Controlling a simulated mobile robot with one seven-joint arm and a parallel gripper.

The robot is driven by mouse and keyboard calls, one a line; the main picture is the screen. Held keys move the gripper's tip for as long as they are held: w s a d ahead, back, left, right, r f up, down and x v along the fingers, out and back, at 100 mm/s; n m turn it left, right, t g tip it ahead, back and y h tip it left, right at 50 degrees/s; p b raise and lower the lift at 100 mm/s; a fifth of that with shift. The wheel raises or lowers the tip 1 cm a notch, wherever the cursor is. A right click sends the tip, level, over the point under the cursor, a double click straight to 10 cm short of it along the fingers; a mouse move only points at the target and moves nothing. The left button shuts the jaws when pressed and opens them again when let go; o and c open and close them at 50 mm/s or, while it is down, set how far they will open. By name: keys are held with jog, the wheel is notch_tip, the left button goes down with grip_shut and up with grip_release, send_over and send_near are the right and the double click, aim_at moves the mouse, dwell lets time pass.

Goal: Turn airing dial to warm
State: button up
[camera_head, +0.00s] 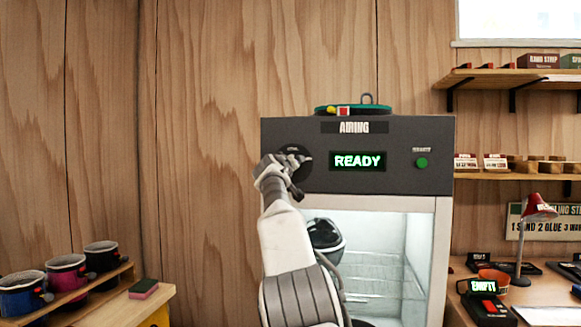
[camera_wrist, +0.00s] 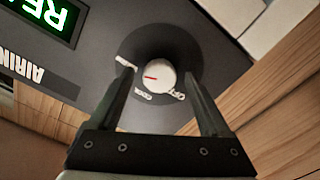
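The airing dial is a round white knob (camera_wrist: 160,76) with a red mark, on a dark round plate. In the wrist view the red mark points left. My gripper (camera_wrist: 157,72) is open, with one finger on each side of the knob and gaps showing between. In the head view my gripper (camera_head: 287,172) is at the left of the airing cabinet's dark panel (camera_head: 400,180) and covers most of the dial. The display (camera_head: 358,161) reads "READY" in green.
A green button (camera_head: 421,162) is right of the display. Below the panel, the lit cabinet holds a dark helmet-like item (camera_head: 324,235) and wire shelves. A green coiled item (camera_head: 352,109) lies on top.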

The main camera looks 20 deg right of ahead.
jog(key=shift+s, duration=0.1)
jog(key=b+v, duration=1)
jog(key=v, duration=0.7)
jog(key=shift+s+a, duration=0.1)
jog(key=shift+a, duration=0.05)
